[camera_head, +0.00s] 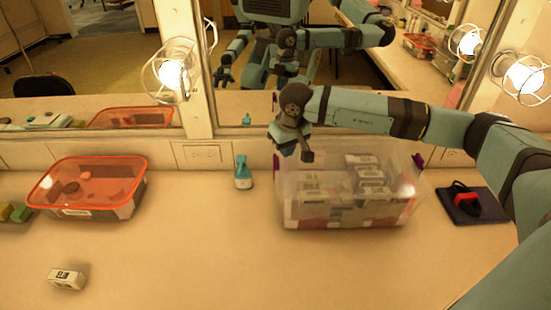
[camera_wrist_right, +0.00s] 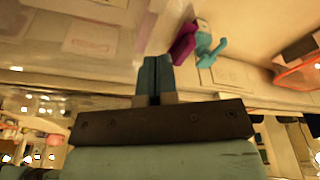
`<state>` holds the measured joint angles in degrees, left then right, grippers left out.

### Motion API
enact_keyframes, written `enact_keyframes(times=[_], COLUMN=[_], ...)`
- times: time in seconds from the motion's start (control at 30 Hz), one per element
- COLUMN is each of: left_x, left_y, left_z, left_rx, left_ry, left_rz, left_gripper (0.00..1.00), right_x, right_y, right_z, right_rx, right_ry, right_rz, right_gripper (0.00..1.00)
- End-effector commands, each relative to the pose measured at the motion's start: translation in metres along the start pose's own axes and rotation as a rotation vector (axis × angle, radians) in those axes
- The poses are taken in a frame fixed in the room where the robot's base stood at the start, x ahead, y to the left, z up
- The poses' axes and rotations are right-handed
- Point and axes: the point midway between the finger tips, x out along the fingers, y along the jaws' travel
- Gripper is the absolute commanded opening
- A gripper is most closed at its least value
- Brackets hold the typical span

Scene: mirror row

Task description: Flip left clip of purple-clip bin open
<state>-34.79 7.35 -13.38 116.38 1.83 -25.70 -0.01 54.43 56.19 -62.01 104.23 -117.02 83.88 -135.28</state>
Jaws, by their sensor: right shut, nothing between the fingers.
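The clear purple-clip bin (camera_head: 345,212), with labelled boxes inside, stands right of centre against the mirror wall. Its right purple clip (camera_head: 418,160) shows at the right end. The left clip (camera_wrist_right: 185,43) shows in the right wrist view as a purple tab sticking out beside the bin's clear wall (camera_wrist_right: 85,35); in the head view it is mostly hidden by my gripper and arm. My right gripper (camera_head: 287,150) points down at the bin's top left edge. Its fingers (camera_wrist_right: 152,76) are shut and empty, a little to the side of the left clip. My left gripper shows only as a reflection.
A teal bottle (camera_head: 242,173) stands just left of the bin. A red-rimmed bin (camera_head: 88,160) is at the left, with a small white box (camera_head: 67,278) in front. A dark mat with a red-and-black item (camera_head: 465,197) lies at the right.

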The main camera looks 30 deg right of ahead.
Motion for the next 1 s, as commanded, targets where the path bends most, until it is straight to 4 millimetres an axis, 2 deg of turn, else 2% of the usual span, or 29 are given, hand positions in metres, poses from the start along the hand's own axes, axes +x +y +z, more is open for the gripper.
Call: enact_keyframes(times=[0.53,1.0], left_x=[0.001,0.01], left_y=[0.002,0.0], left_z=[0.0,0.013], left_rx=[-0.006,-0.003], left_ry=[0.003,0.002], left_rz=[0.001,0.001], left_gripper=[0.43,0.43], right_x=[0.002,0.02], right_y=[0.0,0.0], right_z=[0.0,0.004], right_rx=[0.0,0.0], right_ry=[0.0,0.0], right_rz=[0.0,0.0], right_gripper=[0.0,0.0])
